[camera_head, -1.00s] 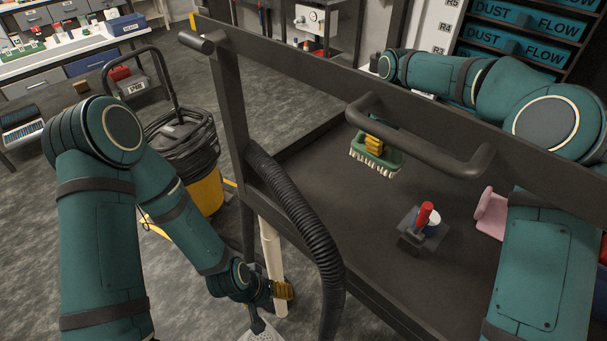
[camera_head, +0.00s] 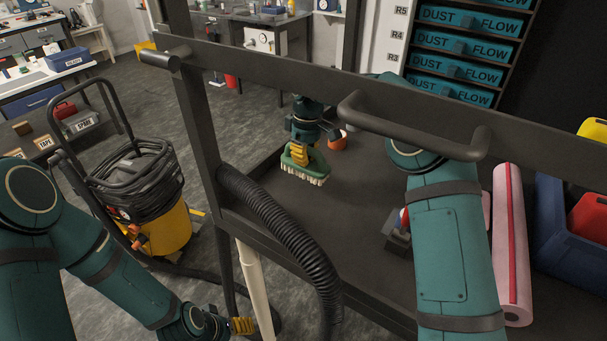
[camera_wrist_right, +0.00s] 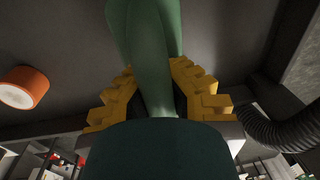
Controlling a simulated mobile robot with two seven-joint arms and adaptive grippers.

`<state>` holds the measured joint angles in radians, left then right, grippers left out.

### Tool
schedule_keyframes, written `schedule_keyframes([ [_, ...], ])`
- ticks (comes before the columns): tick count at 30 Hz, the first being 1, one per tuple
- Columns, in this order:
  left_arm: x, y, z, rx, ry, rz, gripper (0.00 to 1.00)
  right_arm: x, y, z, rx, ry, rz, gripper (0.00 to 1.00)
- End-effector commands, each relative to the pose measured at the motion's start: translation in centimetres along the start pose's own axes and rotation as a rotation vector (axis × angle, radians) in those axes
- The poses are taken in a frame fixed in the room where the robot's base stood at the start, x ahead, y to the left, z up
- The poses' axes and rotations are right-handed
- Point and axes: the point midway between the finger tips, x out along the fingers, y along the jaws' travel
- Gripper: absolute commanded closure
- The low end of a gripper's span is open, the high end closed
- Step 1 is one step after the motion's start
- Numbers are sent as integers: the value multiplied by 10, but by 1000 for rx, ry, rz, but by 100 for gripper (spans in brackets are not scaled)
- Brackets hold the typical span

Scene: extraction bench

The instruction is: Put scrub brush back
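The scrub brush (camera_head: 313,167) has a green back and pale bristles that face down over the dark cart top (camera_head: 345,200). My right gripper (camera_head: 298,153) has its yellow fingers shut around the brush's green handle. In the right wrist view the green handle (camera_wrist_right: 155,60) runs between the yellow fingers (camera_wrist_right: 160,95). I cannot tell whether the bristles touch the cart top. My left gripper (camera_head: 243,325) is low at the left, outside the cart, near a white pole. Its fingers are too small to tell open from shut.
An orange cup (camera_head: 338,141) stands just right of the brush. A grey block (camera_head: 397,232) is partly hidden by my right arm. A pink roll (camera_head: 509,245) and a blue bin (camera_head: 570,240) lie to the right. The cart rail and handle (camera_head: 415,128) cross in front; a black hose (camera_head: 290,225) hangs left.

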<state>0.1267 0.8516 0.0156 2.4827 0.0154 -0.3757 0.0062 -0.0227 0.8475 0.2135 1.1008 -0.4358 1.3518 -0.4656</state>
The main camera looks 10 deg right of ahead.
Motion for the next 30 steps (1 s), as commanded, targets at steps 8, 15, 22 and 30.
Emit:
schedule_keyframes([
  [8,5,-2,2,1,-5,0,28,39,4,0,-1,-1,-2,100],
  [15,5,-2,3,1,-6,0,28,46,4,0,-1,1,1,100],
  [22,6,-2,3,1,-6,1,28,50,5,0,-1,1,0,100],
  [30,5,-2,3,1,-6,0,28,50,5,0,0,0,0,66],
])
